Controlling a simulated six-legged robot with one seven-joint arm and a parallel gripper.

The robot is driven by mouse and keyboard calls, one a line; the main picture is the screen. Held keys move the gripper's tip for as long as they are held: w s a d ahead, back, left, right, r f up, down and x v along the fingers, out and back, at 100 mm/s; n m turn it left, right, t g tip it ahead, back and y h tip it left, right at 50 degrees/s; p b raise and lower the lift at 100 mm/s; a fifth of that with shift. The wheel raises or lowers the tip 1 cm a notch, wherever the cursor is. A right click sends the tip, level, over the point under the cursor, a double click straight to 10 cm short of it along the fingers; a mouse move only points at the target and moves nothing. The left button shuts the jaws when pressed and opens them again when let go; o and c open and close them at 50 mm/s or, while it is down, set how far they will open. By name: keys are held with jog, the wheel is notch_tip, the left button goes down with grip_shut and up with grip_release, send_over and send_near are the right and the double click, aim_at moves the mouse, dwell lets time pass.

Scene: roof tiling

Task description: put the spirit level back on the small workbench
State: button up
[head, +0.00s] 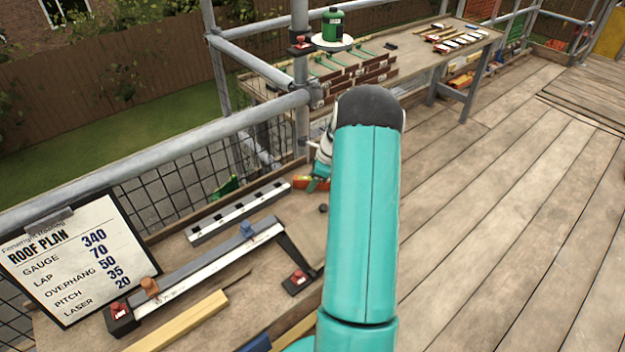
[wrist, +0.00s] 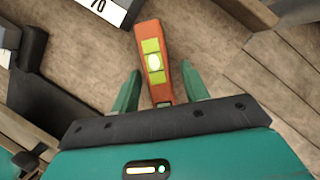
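The spirit level (wrist: 153,62), orange with yellow-green vials, lies between my gripper's two green fingers in the wrist view. My gripper (wrist: 160,86) is open, with a gap showing on each side of the level. In the head view the level (head: 301,182) shows as a small orange piece at the far end of the small workbench (head: 240,287), and it appears to lie on the wood. My gripper (head: 318,184) is next to it there, partly hidden by my teal arm. Whether the level touches the wood is hard to tell.
The workbench holds a black-and-white strip (head: 238,212), a long metal rail (head: 210,266) with clamps, timber battens (head: 178,322) and a roof plan board (head: 75,258). Scaffold poles (head: 150,160) run along the left. A larger table (head: 425,62) stands behind. The plank deck at right is clear.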

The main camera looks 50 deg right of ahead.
jog(key=v, duration=1.2)
jog(key=shift+r, duration=0.2)
jog(key=a+r+n+h, duration=0.1)
jog(key=a+r+n, duration=0.65)
jog(key=a, duration=0.55)
jog(key=a+r+n+h, duration=0.1)
jog(key=a+r+n, duration=0.6)
jog(key=a, duration=0.6)
jog(key=s+a+r+n+t, duration=0.2)
jog(key=s+a+r+n, duration=0.1)
jog(key=s+a+n, duration=1)
jog(key=s+a, duration=0.4)
jog(key=a, duration=0.1)
jog(key=shift+r+n+h, duration=0.2)
jog(key=shift+n+h, duration=0.15)
jog(key=shift+h, duration=0.05)
